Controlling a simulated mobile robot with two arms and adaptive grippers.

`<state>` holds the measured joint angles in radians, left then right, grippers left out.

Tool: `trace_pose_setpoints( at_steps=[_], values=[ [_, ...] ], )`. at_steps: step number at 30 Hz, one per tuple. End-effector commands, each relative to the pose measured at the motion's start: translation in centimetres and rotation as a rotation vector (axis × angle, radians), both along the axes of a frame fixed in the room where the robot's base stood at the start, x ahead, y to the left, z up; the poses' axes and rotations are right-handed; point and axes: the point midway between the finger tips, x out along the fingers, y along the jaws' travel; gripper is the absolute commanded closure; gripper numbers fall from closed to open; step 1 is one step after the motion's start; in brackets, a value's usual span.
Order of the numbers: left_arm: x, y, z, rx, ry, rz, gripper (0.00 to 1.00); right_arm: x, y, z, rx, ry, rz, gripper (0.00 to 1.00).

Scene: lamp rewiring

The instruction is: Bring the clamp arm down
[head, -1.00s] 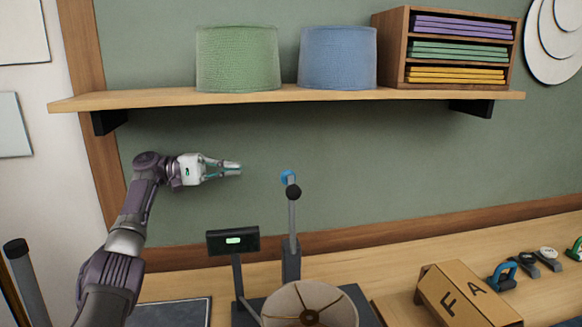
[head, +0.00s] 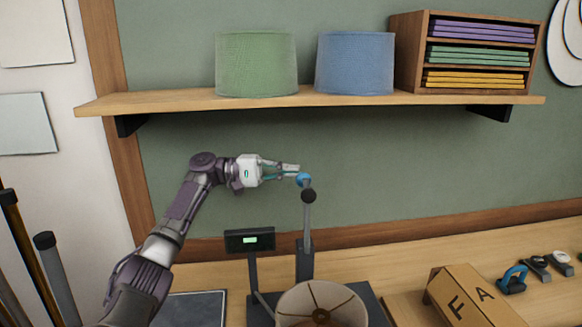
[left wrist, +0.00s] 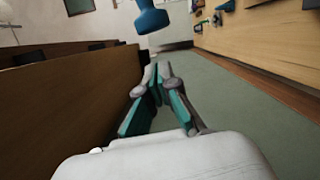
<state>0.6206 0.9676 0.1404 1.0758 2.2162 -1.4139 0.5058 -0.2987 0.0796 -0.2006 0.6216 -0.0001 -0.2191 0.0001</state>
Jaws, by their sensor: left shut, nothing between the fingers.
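The clamp arm (head: 308,220) is a grey lever standing upright on the dark bench stand, with a black knob (head: 309,196) and a blue end (head: 303,179) at its top. The blue end also shows in the left wrist view (left wrist: 150,18), just beyond the fingertips. My left gripper (head: 298,170) is shut and empty, level with the top of the lever and just to the left of the blue end. I cannot tell whether the fingertips touch it. In the left wrist view, the closed fingers (left wrist: 157,72) point toward the blue end. My right gripper is out of view.
A lampshade (head: 320,304) sits below the lever, next to a small display (head: 250,240) on a post. A cardboard box (head: 470,297) stands to the right. The shelf (head: 200,100) with green and blue shades is above my arm.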

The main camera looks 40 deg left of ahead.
Motion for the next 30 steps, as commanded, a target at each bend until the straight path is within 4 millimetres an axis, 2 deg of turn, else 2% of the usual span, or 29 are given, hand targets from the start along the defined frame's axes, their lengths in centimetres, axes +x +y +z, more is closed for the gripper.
trace_pose_setpoints(
  at_steps=[9, 23, 30],
  values=[
    [-1.5, -1.9, 0.3, 0.001, 0.001, -0.001, 1.00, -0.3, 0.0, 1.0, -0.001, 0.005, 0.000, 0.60],
    [-1.6, -2.0, 0.3, 0.001, 0.000, -0.001, 1.00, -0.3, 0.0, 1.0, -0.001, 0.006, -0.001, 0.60],
    [-1.9, -2.4, 0.6, 0.040, -0.032, -0.001, 1.00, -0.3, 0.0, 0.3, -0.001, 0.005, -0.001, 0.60]
  ],
)
